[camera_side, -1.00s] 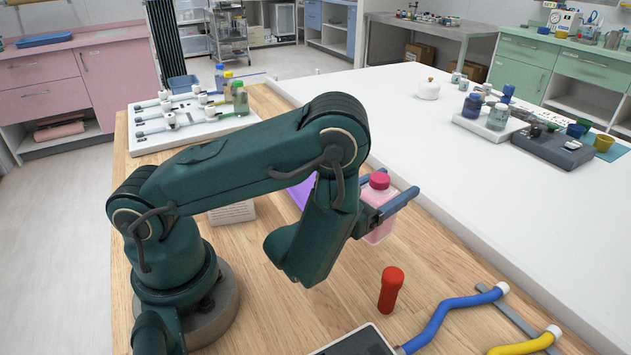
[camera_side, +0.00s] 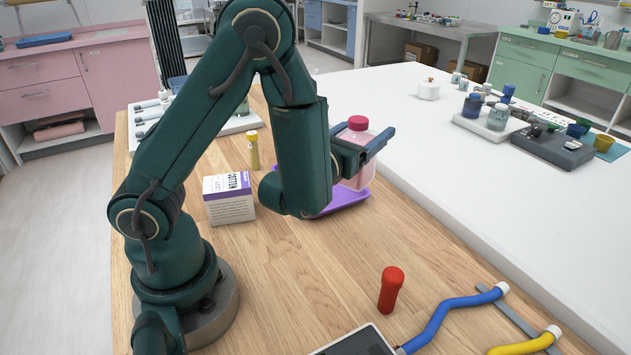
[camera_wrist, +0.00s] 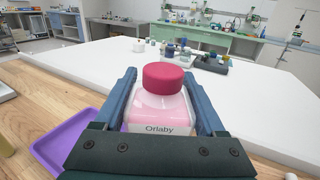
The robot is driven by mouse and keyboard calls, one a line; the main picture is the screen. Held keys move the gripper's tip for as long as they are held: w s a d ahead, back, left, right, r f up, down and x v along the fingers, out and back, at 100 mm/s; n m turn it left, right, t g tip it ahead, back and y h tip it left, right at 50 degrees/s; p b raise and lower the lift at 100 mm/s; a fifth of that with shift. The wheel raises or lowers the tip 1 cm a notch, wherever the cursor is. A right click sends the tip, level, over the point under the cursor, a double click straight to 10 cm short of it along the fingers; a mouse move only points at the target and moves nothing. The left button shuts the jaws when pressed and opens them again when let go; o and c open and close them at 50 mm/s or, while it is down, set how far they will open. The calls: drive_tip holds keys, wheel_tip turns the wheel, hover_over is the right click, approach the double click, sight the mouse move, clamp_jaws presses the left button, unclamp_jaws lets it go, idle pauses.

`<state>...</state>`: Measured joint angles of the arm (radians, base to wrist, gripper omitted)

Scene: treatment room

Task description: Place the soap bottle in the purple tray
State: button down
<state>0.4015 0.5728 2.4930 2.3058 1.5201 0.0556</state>
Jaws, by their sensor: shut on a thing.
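The soap bottle (camera_side: 357,152) is a clear bottle of pink liquid with a dark pink cap. My gripper (camera_side: 376,148) is shut on it and holds it upright above the table. In the wrist view the bottle (camera_wrist: 160,105) stands between the two blue fingers of my gripper (camera_wrist: 165,110), with a label reading "Orlaby". The purple tray (camera_side: 343,201) lies on the wooden table, below and behind my forearm, which hides part of it. In the wrist view the purple tray (camera_wrist: 62,142) shows at lower left, beside the gripper.
A cotton box (camera_side: 229,200) and a yellow-capped tube (camera_side: 254,150) stand left of the tray. A red-capped tube (camera_side: 391,290) stands in front, near blue and yellow tubing (camera_side: 455,310). The wood between is clear.

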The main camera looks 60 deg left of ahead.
drive_tip(key=s+a+r+n+g+y, duration=0.1)
drive_tip(key=s+a+n+g+y, duration=0.4)
drive_tip(key=a, duration=0.5)
drive_tip(key=s+a+r+n+g+y, duration=0.1)
drive_tip(key=s+a+n+g+y, duration=0.25)
drive_tip(key=s+a, duration=0.45)
drive_tip(key=shift+g+y, duration=0.25)
drive_tip(key=shift+g, duration=0.3)
drive_tip(key=shift+w+d+f, duration=0.45)
drive_tip(key=shift+w+f, duration=1.45)
drive_tip(key=shift+w, duration=0.05)
drive_tip(key=shift+w+d+f, duration=0.5)
drive_tip(key=shift+w+f, duration=1.4)
drive_tip(key=shift+w, duration=0.1)
drive_tip(key=shift+w+d+f, duration=0.45)
drive_tip(key=shift+w+f, duration=1.45)
drive_tip(key=shift+w, duration=0.05)
drive_tip(key=shift+f, duration=0.1)
unclamp_jaws()
